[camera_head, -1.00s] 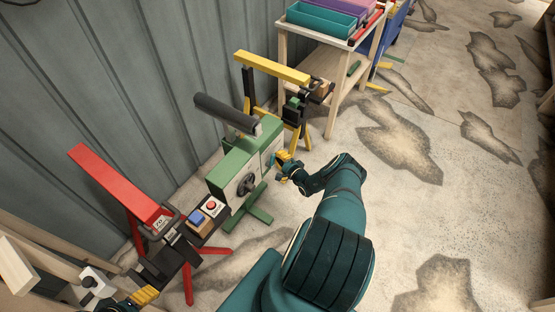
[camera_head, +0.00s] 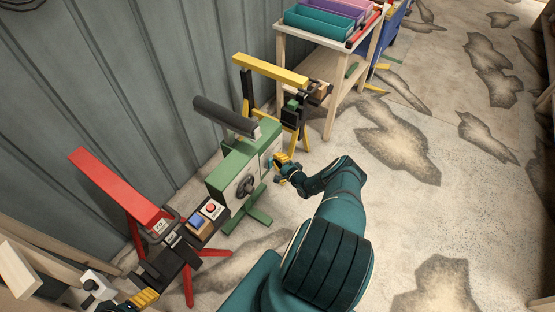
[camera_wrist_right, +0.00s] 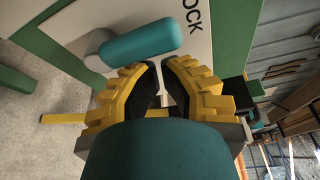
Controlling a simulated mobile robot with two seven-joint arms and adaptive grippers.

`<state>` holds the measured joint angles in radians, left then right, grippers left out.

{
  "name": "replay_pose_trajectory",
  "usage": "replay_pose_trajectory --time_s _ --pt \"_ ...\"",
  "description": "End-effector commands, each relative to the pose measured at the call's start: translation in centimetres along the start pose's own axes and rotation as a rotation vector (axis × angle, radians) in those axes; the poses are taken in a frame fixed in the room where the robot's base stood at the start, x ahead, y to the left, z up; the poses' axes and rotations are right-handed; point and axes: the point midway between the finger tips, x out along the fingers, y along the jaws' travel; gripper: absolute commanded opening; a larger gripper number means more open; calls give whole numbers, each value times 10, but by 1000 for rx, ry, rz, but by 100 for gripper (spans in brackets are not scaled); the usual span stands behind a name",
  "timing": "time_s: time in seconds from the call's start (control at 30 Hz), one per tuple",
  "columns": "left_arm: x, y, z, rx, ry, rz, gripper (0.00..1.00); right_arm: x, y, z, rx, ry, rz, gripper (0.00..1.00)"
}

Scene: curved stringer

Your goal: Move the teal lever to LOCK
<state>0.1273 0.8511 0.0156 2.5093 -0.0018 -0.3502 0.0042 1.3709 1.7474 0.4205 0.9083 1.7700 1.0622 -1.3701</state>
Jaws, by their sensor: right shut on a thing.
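The teal lever (camera_wrist_right: 140,43) shows in the right wrist view as a rounded teal handle on a grey pivot end. It lies across a white plate (camera_wrist_right: 75,20) on the green machine, just below black letters reading "OCK", the rest hidden. In the head view my right gripper (camera_head: 283,162) is at the right side of the green machine (camera_head: 232,172); the lever is mostly hidden there. My left gripper (camera_head: 145,298) is at the bottom left, its fingertips unclear.
A black roller (camera_head: 226,117) tops the machine. A yellow stand (camera_head: 270,68) is behind it, near a wooden table with coloured bins (camera_head: 318,20). A red stand (camera_head: 118,184) and a panel with a red button (camera_head: 211,207) are left. Floor at right is clear.

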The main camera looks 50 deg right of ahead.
Motion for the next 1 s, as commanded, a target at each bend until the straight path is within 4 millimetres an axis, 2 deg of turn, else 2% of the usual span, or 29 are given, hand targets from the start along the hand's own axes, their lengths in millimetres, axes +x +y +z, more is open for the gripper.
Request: replay_pose_trajectory --time_s 0.03,0.17,0.43,0.5,0.7,0.83,1.0 --pt "0 0 0 0 0 0 68 1 2 4 4 -7 1 0" --pt "6 -2 0 0 2 0 68 3 2 -2 2 -8 1 0" --pt "36 -14 -3 3 16 -1 68 16 -4 -38 -3 -12 1 0" --pt "20 -8 -3 1 12 -1 68 -8 -7 -35 4 -8 6 0" --pt "7 -3 -2 1 5 0 68 -50 -6 -36 2 -7 4 0" --pt "3 -1 -1 0 3 0 68 -70 -3 -36 2 -9 3 0" --pt "1 0 0 0 1 0 68 -84 -1 -36 0 -9 3 0"
